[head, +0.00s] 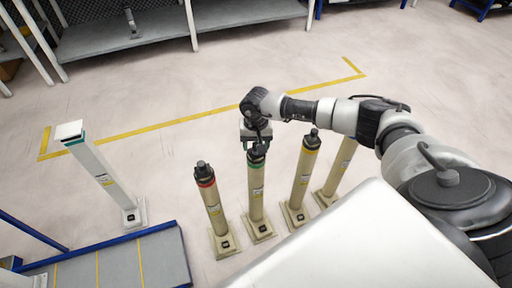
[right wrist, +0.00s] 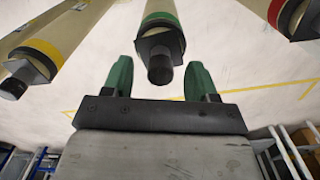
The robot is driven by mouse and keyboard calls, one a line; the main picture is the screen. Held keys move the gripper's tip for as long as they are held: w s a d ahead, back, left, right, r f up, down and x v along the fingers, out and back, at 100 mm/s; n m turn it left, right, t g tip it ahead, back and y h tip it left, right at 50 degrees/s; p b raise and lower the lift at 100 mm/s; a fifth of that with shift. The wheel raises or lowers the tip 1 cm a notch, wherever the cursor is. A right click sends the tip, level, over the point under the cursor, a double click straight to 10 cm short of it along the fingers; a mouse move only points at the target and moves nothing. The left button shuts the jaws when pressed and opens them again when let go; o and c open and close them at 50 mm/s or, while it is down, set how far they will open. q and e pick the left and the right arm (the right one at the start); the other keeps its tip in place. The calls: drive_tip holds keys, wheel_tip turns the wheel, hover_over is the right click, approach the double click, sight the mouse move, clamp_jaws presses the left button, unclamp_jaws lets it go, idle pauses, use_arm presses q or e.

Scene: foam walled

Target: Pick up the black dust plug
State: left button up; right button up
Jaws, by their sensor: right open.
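Several tan posts with coloured bands and black plugs on top stand on square bases. My right gripper (head: 257,146) is at the top of the green-banded post (head: 256,195) in the head view, partly hiding its plug. In the right wrist view its green fingers are open, one on each side of that post's black dust plug (right wrist: 160,68). I see gaps between the fingers and the plug. Black plugs also show on the red-banded post (head: 202,168) and the yellow-banded post (head: 313,134). My left gripper is not in view.
The red-banded post (head: 213,207) and yellow-banded post (head: 300,178) stand close on either side. Another tan post (head: 340,168) is partly hidden at the right. A white post (head: 100,170) and a blue-edged grey platform (head: 115,264) are at left. Floor behind is open, up to grey shelving (head: 150,35).

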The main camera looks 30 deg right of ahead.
drive_tip(key=shift+f, duration=0.8)
drive_tip(key=c, duration=1)
drive_tip(key=shift+r, duration=0.1)
